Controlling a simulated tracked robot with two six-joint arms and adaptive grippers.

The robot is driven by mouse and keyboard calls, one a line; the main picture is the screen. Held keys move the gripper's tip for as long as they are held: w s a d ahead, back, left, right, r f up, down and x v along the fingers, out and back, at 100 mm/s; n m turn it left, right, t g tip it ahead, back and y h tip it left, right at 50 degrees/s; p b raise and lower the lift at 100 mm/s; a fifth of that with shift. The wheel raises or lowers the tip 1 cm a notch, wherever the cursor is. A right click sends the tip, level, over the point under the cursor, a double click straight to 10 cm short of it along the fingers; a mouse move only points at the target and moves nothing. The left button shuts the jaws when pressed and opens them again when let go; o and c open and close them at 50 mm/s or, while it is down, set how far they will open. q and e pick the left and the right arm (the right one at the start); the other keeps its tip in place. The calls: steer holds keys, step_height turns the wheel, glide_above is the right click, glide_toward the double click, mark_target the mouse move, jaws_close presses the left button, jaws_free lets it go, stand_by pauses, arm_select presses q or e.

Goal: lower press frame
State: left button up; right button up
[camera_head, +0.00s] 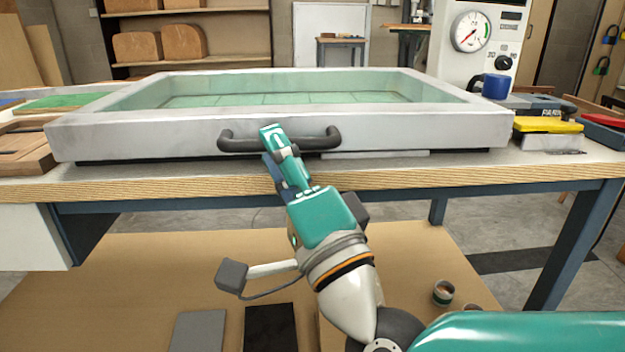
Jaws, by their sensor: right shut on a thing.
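The press frame (130,132) is a wide light-grey rectangular frame with a greenish translucent sheet (290,99) inside it. It lies low over the workbench, with a thin dark gap along its underside. A dark bar handle (322,141) is fixed to the middle of its front face. My right gripper (270,135), teal and grey, reaches up from the lower right and is shut on the handle left of its middle. The gripper hides part of the handle. My left gripper is not in view.
The workbench (420,178) has a light wooden edge. A gauge unit (472,45), a blue cup (495,86) and a yellow-topped block (548,125) stand at the right. Wooden pieces (25,150) lie at the left. A lower shelf (130,290) carries dark slabs and small cans.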

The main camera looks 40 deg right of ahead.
steer(key=s+a, duration=0.1)
steer(key=s, duration=1.1)
steer(key=shift+s+a+f, duration=0.15)
steer(key=shift+s, duration=0.1)
